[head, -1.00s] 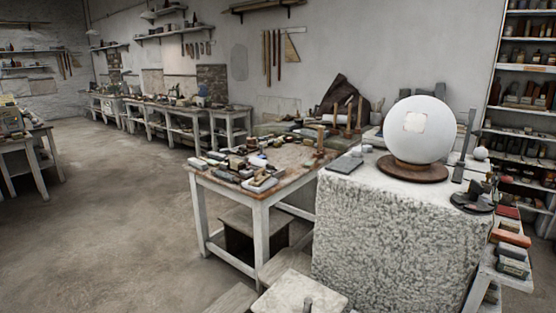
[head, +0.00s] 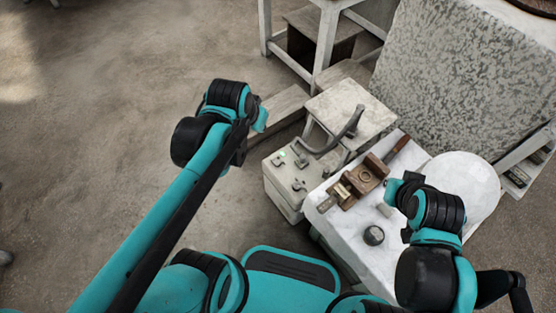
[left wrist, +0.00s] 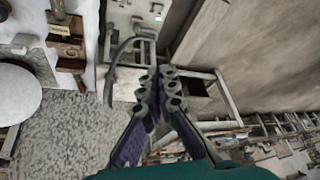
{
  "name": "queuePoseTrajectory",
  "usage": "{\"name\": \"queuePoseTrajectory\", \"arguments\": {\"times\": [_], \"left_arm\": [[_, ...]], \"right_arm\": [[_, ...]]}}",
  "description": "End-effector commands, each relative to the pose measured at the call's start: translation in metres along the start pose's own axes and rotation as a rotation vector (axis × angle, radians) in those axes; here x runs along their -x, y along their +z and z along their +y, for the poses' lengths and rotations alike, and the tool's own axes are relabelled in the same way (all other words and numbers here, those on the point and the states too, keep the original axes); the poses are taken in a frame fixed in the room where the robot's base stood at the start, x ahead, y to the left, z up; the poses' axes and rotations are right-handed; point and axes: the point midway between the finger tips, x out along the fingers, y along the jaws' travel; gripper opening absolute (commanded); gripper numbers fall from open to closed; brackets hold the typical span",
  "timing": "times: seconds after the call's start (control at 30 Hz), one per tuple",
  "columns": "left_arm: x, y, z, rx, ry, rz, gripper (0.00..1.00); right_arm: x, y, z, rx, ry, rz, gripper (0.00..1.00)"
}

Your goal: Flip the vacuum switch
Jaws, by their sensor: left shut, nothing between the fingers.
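A pale box (head: 283,197) stands low beside the white table in the head view. Its top has a small green light (head: 282,155) and small dark knobs or levers (head: 298,185); I cannot tell which is the vacuum switch, or its position.
A white table (head: 345,229) holds a wooden clamp-like device (head: 361,179), a dark round knob (head: 374,235) and a white disc or sphere (head: 461,184). A small white stool (head: 345,103) and a large rough stone block (head: 460,75) stand behind. The floor at left is clear.

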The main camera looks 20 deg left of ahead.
Motion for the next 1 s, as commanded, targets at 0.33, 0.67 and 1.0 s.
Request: {"name": "queuePoseTrajectory", "arguments": {"times": [0.33, 0.67, 1.0], "left_arm": [[-0.048, -0.049, -0.009, -0.095, 0.034, -0.108, 0.00], [-0.113, -0.078, -0.016, -0.185, 0.080, -0.205, 0.00], [-0.196, -0.087, -0.022, -0.279, 0.140, -0.299, 0.00]], "right_arm": [[0.004, -0.003, 0.000, 0.000, 0.000, 0.000, 0.00], [0.008, -0.006, 0.000, 0.000, 0.000, 0.000, 0.00], [0.011, -0.008, 0.000, 0.000, 0.000, 0.000, 0.00]]}}
